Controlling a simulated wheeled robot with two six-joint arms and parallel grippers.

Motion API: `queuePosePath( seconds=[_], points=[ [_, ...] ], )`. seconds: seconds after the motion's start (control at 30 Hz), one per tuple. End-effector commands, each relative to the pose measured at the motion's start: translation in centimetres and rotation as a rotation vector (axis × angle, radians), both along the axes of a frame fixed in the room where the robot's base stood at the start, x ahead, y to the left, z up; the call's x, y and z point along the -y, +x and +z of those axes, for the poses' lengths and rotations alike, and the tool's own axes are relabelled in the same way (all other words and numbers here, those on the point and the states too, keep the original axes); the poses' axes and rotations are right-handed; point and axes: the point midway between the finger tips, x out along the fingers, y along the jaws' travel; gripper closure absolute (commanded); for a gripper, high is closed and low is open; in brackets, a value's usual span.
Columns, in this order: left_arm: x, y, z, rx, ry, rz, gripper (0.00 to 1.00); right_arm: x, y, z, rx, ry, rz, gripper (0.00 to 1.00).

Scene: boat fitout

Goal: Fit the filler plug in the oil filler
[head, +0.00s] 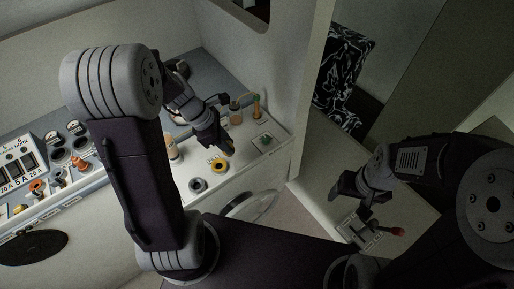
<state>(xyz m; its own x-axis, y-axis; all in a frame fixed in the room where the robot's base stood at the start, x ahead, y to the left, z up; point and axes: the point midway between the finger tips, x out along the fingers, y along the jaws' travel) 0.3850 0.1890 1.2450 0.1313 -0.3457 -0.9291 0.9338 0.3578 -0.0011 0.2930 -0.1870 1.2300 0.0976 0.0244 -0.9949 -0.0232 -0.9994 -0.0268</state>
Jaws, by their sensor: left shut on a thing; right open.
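A yellow ring-shaped fitting with a dark centre (219,166), which looks like the oil filler, sits on the pale counter near its front edge. My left gripper (226,148) is just behind and above it in the picture. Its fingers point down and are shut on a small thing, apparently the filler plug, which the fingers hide. I cannot tell whether it touches the fitting. My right gripper (347,190) is open and empty, off to the right above a lower pale surface.
A grey round fitting (198,185) sits left of the yellow one. A small tray with a green item (265,140) and an orange-topped post (256,104) stand to the right. A switch panel (22,165) is far left. A red-handled lever (396,231) is below my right gripper.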

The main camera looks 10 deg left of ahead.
Motion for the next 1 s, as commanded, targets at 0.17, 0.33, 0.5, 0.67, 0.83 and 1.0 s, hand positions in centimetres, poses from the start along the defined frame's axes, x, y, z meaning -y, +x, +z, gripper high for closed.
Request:
queuePosePath(
  seconds=[0.17, 0.33, 0.5, 0.67, 0.83, 1.0],
  points=[
    [-2.9, -0.8, -0.5, 0.000, 0.001, 0.099, 1.00, 0.0, 0.0, 0.7, 0.000, 0.000, 0.000, 0.27],
    [-3.2, -0.8, -0.5, 0.001, 0.002, 0.107, 1.00, 0.0, 0.0, 0.6, 0.000, 0.000, 0.000, 0.27],
    [-3.1, -0.8, -0.8, 0.001, 0.002, 0.106, 1.00, 0.0, 0.0, 0.3, 0.000, 0.000, 0.000, 0.27],
    [-3.1, -0.8, -1.4, 0.001, 0.002, 0.106, 1.00, 0.0, 0.0, -0.3, 0.000, 0.000, 0.000, 0.27],
    [-3.1, -0.8, -2.2, 0.000, 0.001, 0.106, 1.00, 0.0, 0.0, -1.2, 0.000, 0.000, 0.000, 0.27],
    [-3.1, -0.8, -3.0, 0.001, 0.002, 0.106, 1.00, 0.0, 0.0, -2.0, 0.000, 0.000, 0.000, 0.27]
  ],
)
